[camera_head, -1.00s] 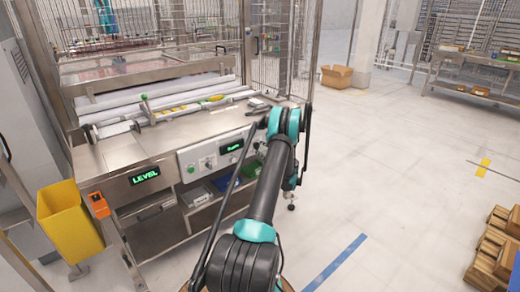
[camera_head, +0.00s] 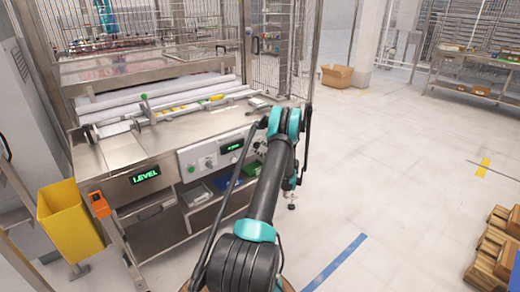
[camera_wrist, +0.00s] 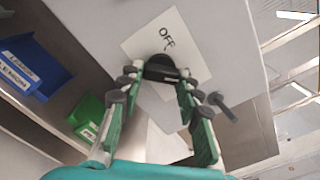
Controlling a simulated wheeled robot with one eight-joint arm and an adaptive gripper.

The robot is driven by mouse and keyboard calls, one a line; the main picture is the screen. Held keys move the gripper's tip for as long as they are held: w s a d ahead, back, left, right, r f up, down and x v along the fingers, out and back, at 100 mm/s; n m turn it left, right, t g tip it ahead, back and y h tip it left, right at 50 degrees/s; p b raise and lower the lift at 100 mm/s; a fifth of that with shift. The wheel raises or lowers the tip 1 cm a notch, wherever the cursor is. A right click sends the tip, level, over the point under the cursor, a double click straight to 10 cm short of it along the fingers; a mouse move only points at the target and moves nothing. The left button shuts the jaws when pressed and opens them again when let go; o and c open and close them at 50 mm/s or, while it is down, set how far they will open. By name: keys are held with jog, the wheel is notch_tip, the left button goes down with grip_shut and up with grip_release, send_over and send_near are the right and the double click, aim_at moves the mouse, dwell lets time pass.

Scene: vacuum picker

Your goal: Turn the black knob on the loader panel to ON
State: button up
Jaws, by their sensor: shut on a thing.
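The black knob (camera_wrist: 160,66) sits on a white label plate (camera_wrist: 185,40) on the grey loader panel in the wrist view. The word OFF is printed beside the knob; no ON mark can be read. My gripper (camera_wrist: 160,76) is shut on the knob, with its green fingers and dark pads on either side of it. In the head view the light loader panel (camera_head: 215,155) has a green display and a green button. My arm covers much of the panel's right end there, and my gripper's fingers cannot be made out.
Blue (camera_wrist: 35,66) and green (camera_wrist: 87,115) bins lie on the shelf below. A yellow bin (camera_head: 70,222) hangs at the bench's left.

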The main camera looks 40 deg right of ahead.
jog(key=o, duration=1.2)
jog(key=shift+c, duration=0.2)
jog(key=shift+s, duration=0.1)
jog(key=s+d, duration=0.1)
jog(key=s, duration=1.1)
jog(key=shift+w, duration=0.1)
